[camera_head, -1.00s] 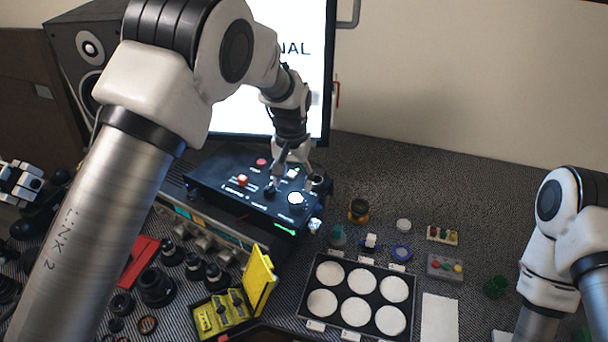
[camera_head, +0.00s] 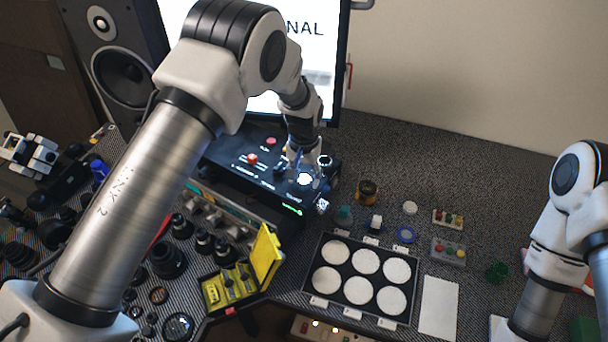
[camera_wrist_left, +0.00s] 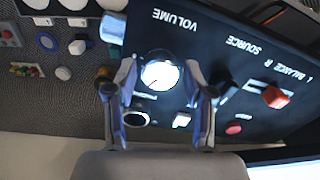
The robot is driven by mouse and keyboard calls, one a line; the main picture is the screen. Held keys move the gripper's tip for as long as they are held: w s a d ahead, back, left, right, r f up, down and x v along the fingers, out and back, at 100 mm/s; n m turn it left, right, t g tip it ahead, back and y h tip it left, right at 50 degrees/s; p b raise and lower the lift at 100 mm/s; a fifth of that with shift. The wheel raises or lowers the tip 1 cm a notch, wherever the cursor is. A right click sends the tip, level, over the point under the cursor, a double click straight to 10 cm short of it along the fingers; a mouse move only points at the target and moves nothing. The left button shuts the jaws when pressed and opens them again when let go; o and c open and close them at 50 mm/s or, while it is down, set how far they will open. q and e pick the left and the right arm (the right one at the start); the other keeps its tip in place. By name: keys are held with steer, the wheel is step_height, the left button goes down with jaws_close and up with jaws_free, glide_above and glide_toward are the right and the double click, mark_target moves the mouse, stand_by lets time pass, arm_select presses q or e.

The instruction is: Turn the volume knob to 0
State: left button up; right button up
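The black audio panel (camera_head: 235,150) stands in front of the screen. Its volume knob (camera_head: 305,179) is a bright white disc. In the left wrist view, the knob (camera_wrist_left: 160,75) has a small red mark, and the VOLUME label reads upside down above it. My left gripper (camera_head: 309,171) is over the panel at the knob, pointing down. In the left wrist view, my left gripper (camera_wrist_left: 160,72) is open, one finger on each side of the knob with gaps between. The red mark's exact scale reading cannot be told. My right gripper is outside the views.
A red button (camera_wrist_left: 233,129), an orange-red switch (camera_wrist_left: 275,97) and a dark knob (camera_wrist_left: 226,84) are near the fingers. A black tray (camera_head: 322,262) with white discs, a yellow case (camera_head: 264,256) and lens parts lie in front. A speaker (camera_head: 122,75) stands at the left.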

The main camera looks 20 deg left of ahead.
arm_select(q)
steer(key=c, duration=0.6)
steer(key=shift+n, duration=0.4)
steer(key=n+b, duration=0.1)
steer(key=n, duration=0.2)
steer(key=shift+f+b, duration=0.1)
steer(key=shift+b, duration=0.2)
steer(key=n+b, duration=0.1)
steer(key=n, duration=0.5)
steer(key=shift+n, duration=0.4)
steer(key=n, duration=0.3)
steer(key=shift+n+b, duration=0.3)
steer(key=shift+b, duration=0.1)
steer(key=n, duration=0.3)
steer(key=shift+n, duration=0.4)
steer(key=n, duration=0.6)
steer(key=shift+f+b, duration=0.1)
steer(key=shift+b, duration=0.3)
